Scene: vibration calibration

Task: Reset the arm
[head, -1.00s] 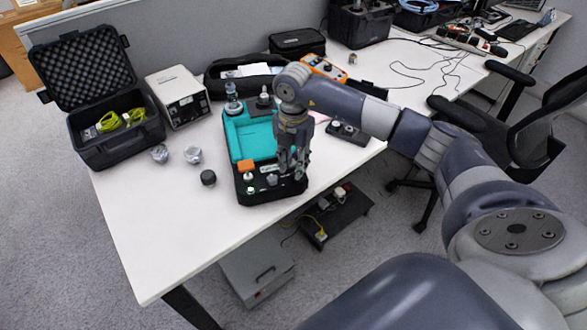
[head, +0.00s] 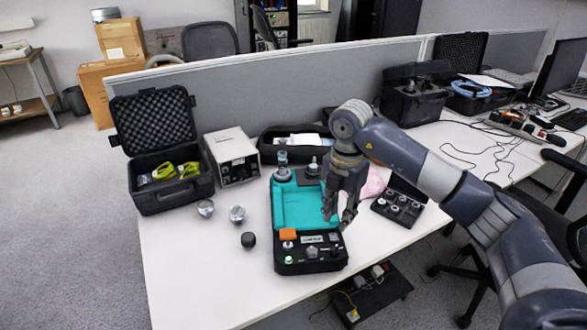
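My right arm comes in from the right, and its gripper (head: 338,218) points down above the right front part of a teal and black calibration device (head: 306,206). The gripper's fingers look apart, and I see nothing between them. The device lies on the white table. My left gripper is not in view.
Three small cylinders, including a black one (head: 248,240), stand left of the device. An open black case (head: 172,183) with yellow-green cable and a beige instrument box (head: 232,157) stand behind them. A black tray of metal parts (head: 398,207) lies right of the gripper. The front left table is clear.

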